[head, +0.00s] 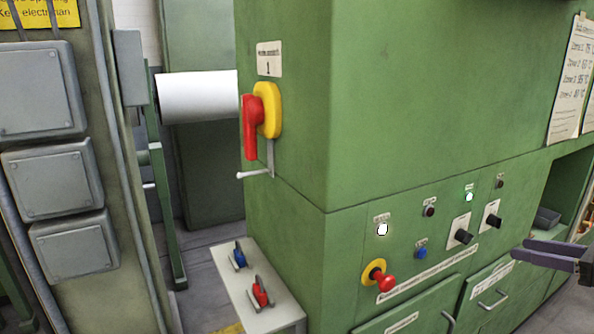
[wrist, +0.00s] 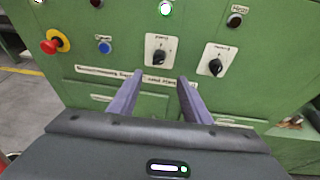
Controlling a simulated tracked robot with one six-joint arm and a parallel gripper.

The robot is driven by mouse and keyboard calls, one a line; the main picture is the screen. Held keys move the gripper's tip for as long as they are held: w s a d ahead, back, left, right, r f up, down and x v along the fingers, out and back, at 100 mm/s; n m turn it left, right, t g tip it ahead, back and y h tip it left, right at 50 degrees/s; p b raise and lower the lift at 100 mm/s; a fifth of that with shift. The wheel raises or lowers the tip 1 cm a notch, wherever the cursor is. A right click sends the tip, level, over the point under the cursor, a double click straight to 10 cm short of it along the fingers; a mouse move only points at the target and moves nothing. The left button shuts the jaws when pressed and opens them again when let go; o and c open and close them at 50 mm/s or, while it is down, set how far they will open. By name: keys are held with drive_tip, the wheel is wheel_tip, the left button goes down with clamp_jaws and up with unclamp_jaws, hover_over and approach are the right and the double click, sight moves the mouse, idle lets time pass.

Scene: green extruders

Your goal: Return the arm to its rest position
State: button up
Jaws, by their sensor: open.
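My gripper (head: 556,254) shows at the right edge of the head view, in front of the green machine (head: 420,110). In the wrist view my gripper (wrist: 159,84) has its two purple-grey fingers apart with nothing between them. They point at the panel just below two black rotary knobs, the left knob (wrist: 158,56) and the right knob (wrist: 215,66). Whether the fingertips touch the panel cannot be told. Most of my arm is outside the head view.
A red emergency button (head: 385,282) sticks out of the panel. A red and yellow switch (head: 260,112) is on the machine's side. A low grey box (head: 262,312) carries blue and red handled items. Grey boxes (head: 40,90) line the left. Drawer handles (head: 492,300) protrude below the panel.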

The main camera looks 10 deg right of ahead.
drive_tip(key=s+a+f+n+g+h, duration=0.1)
drive_tip(key=s+a+f+n+g, duration=0.2)
drive_tip(key=f, duration=0.6)
drive_tip(key=s+a+f+n+g+h, duration=0.15)
drive_tip(key=a+f+n+g, duration=0.25)
drive_tip(key=a+n, duration=0.4)
drive_tip(key=s+a+r+n+h, duration=0.1)
drive_tip(key=s+a+n, duration=0.1)
drive_tip(key=a+n, duration=0.5)
drive_tip(key=s+a+r+n+h, duration=0.1)
drive_tip(key=s+a+n, duration=0.2)
drive_tip(key=a, duration=1.1)
drive_tip(key=s+a+r+n+h, duration=0.1)
drive_tip(key=s+a+r+n, duration=0.1)
drive_tip(key=a+n, duration=0.8)
drive_tip(key=shift+s+a+n+g, duration=0.3)
drive_tip(key=shift+s+a, duration=0.25)
drive_tip(key=shift+s, duration=0.15)
drive_tip(key=shift+r, duration=0.1)
